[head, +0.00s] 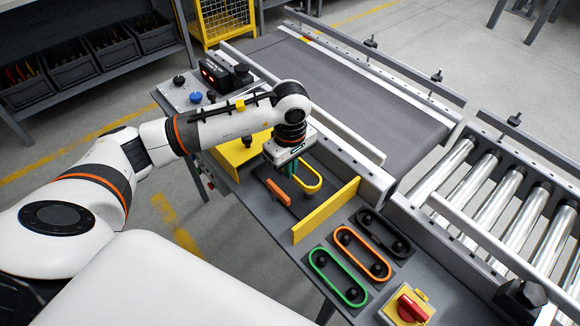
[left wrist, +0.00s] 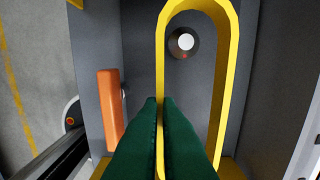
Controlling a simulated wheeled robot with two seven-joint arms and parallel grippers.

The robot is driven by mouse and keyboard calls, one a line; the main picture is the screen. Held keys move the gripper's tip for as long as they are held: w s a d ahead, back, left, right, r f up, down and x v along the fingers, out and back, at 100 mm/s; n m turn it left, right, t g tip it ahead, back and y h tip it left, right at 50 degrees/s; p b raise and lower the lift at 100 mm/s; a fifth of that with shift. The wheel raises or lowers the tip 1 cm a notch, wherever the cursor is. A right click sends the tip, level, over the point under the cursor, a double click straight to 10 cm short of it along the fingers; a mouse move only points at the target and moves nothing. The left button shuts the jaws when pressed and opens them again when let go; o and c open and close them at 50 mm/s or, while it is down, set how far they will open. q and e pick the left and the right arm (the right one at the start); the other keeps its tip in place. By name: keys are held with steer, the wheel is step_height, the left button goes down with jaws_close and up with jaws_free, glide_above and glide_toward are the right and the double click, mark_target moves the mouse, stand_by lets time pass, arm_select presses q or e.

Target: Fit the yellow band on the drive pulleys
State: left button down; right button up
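The yellow band (head: 314,187) is a long loop in the dark drive bay between two yellow guard plates. In the left wrist view the band (left wrist: 233,60) has its rounded end above and around a pulley (left wrist: 183,43) with a pale centre; I cannot tell whether it is seated. My left gripper (head: 291,170) points down at the band. Its green fingers (left wrist: 162,100) are nearly together, with the band's left strand between them. The band's near end and any second pulley are hidden behind the fingers. My right gripper is in neither view.
An orange bar (left wrist: 111,105) lies left of the band. Yellow guards (head: 326,210) (head: 240,150) flank the bay. Green (head: 322,281), orange (head: 371,268) and black (head: 388,241) bands sit on plates nearby. A red switch (head: 411,307) stands at front. A conveyor (head: 365,95) runs behind.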

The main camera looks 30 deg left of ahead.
arm_select(q)
steer(key=shift+b, duration=0.3)
stand_by(0.6)
steer(key=shift+f, duration=0.15)
stand_by(0.5)
steer(key=shift+f+b, duration=0.85)
steer(key=shift+b, duration=0.1)
steer(key=shift+s+a+f+b, duration=0.1)
steer(key=shift+a+f+b, duration=0.15)
steer(key=shift+f+b, duration=0.25)
steer(key=c, duration=1.2)
jaws_free()
steer(key=shift+f, duration=0.1)
steer(key=shift+o, duration=0.2)
